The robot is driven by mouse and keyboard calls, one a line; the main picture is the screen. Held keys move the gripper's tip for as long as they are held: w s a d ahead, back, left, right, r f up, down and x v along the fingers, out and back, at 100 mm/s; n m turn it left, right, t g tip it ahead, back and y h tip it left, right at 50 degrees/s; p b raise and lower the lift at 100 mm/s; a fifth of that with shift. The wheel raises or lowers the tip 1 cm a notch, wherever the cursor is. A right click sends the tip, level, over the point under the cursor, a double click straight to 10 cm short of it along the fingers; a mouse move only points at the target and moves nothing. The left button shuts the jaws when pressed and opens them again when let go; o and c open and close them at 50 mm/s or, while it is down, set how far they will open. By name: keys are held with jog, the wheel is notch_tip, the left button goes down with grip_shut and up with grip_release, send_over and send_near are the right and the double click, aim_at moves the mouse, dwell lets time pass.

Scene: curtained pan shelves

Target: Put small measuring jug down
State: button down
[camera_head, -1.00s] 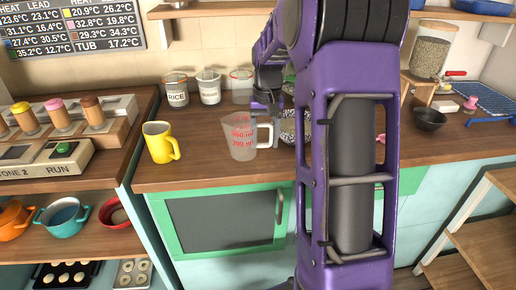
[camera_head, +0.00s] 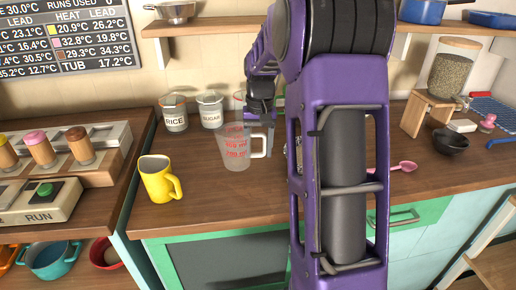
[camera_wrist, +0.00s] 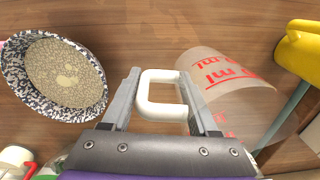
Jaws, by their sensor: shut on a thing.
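The small measuring jug (camera_head: 234,150) is clear with red markings and a white handle, and it looks upright over the wooden counter in the head view. I cannot tell whether its base touches the counter. My gripper (camera_head: 262,118) is at its handle side, partly hidden by my arm. In the wrist view my gripper (camera_wrist: 160,88) has its fingers on either side of the white handle (camera_wrist: 158,78) and is shut on it. The jug's clear body (camera_wrist: 235,90) lies to the right of the fingers.
A yellow jug (camera_head: 160,184) stands at the counter's front left. Rice (camera_head: 175,118) and sugar (camera_head: 210,112) canisters stand behind. A speckled bowl (camera_wrist: 50,75) is left of the gripper in the wrist view. A black bowl (camera_head: 450,141) and a pink spoon (camera_head: 398,167) lie right.

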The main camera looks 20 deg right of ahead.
jog(key=shift+r, duration=0.1)
jog(key=shift+s+f, duration=0.1)
jog(key=shift+f, duration=0.1)
jog(key=shift+f+b, duration=1.35)
jog(key=shift+f, duration=1)
jog(key=shift+f, duration=0.2)
jog(key=shift+f+b, duration=0.35)
jog(key=shift+f, duration=0.25)
jog(key=shift+f, duration=0.25)
jog(key=shift+c, duration=0.4)
grip_release()
